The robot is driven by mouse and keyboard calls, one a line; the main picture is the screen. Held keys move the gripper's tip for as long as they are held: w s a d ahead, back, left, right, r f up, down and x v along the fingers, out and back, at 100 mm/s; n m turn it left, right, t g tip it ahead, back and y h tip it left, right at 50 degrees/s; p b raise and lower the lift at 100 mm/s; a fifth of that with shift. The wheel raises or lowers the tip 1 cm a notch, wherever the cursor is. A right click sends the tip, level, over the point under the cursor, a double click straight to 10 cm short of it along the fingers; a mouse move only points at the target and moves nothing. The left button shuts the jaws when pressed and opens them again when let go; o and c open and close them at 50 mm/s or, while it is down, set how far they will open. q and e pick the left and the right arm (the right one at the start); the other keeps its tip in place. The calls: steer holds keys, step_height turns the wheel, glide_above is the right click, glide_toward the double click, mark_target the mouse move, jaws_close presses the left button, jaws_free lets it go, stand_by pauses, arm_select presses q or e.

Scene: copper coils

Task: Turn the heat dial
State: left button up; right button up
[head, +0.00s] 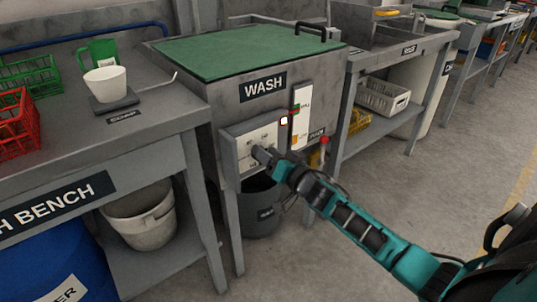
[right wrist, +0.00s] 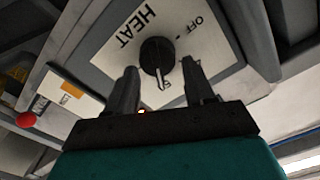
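The heat dial (right wrist: 156,57) is a round black knob with a pale pointer, on a white plate marked HEAT and OFF in the right wrist view. In the head view its control box (head: 229,151) is on the front of the wash tank, and my gripper hides the knob. My right gripper (right wrist: 158,80) is open, with one finger on each side of the knob and visible gaps between. It also shows in the head view (head: 262,156) at the box. The pointer aims toward the gripper's palm. My left gripper is not in view.
The wash tank (head: 262,88) has a green lid (head: 245,48) with a black handle. A red knob (head: 324,140) is right of the box. A dark bucket (head: 262,215) stands below. The bench (head: 150,130) at left holds a white cup (head: 105,82) and crates.

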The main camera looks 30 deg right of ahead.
steer(key=c, duration=0.7)
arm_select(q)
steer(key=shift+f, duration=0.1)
arm_select(e)
steer(key=shift+c, duration=0.2)
